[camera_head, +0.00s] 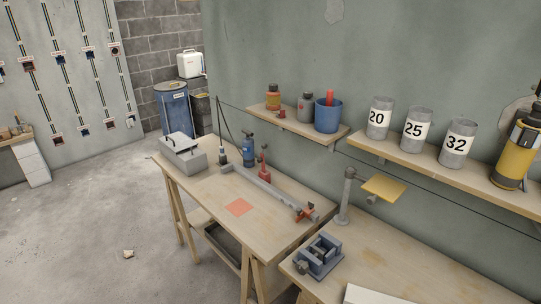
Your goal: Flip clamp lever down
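A red clamp (264,166) stands at the back of the wooden workbench (205,193), against a long grey bar or conduit (275,192). A thin part on top of it points upward, and it looks like a raised lever, though it is small in the view. A second red piece (306,212) sits at the bar's near right end; whether it has a lever I cannot tell. Neither of my grippers shows in the head view.
A blue-grey vise (319,258) sits on the right bench. Shelves with numbered cans (417,131) hang above. Floor at left is mostly clear.

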